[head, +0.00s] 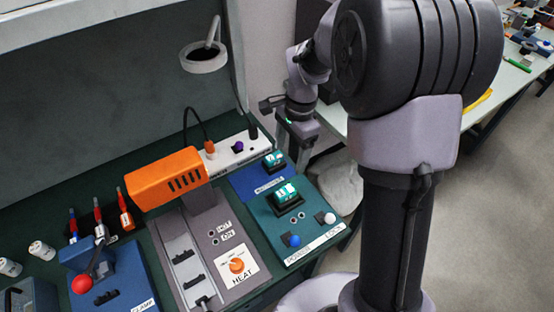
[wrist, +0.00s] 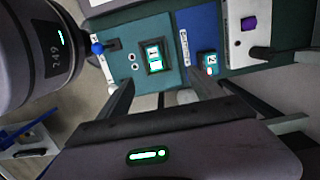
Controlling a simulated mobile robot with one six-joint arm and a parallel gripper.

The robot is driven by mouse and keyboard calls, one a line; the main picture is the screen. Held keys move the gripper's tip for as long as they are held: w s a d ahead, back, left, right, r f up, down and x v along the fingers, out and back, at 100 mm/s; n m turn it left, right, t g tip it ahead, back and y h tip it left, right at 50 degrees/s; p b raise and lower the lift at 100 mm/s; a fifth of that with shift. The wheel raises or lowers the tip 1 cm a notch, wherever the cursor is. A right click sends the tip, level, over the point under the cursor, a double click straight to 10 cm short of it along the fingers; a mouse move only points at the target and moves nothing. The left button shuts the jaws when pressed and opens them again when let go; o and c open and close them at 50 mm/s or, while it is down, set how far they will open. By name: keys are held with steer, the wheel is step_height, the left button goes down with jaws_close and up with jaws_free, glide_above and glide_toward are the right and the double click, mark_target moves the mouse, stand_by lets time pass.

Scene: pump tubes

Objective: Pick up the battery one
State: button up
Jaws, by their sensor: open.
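The battery one (head: 286,193) is a small teal-green block with a white label, seated in a dark socket on the teal power panel (head: 318,237). In the wrist view battery one (wrist: 154,56) shows its "1", between and beyond the fingers. A second teal battery (head: 273,159), marked 2, sits on the blue batteries pad (head: 245,183); it also shows in the wrist view (wrist: 209,62), near the right finger.
The power panel has a blue knob (head: 294,240) and a white knob (head: 329,218). A white power strip (head: 237,149) with a plug and purple switch runs behind the pad. An orange heater (head: 168,178) and clamp station (head: 105,268) stand left. The bench's right edge is close.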

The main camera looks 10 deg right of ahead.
mark_target(285, 190)
steer(key=f+b, duration=0.1)
steer(key=f, duration=0.2)
steer(key=f+b, duration=0.1)
steer(key=f, duration=0.3)
steer(key=s+a+f+b, duration=0.1)
steer(key=f+b, duration=0.1)
steer(key=f, duration=0.1)
steer(key=shift+f, duration=0.35)
steer(key=f+b, duration=0.2)
steer(key=f, duration=0.1)
steer(key=s+f, duration=0.1)
steer(key=f, duration=0.1)
steer(key=shift+a+f+b, duration=0.2)
steer(key=shift+a+b, duration=0.1)
steer(key=shift+b, duration=0.1)
steer(key=shift+r, duration=0.15)
steer(key=shift+c, duration=0.7)
jaws_close()
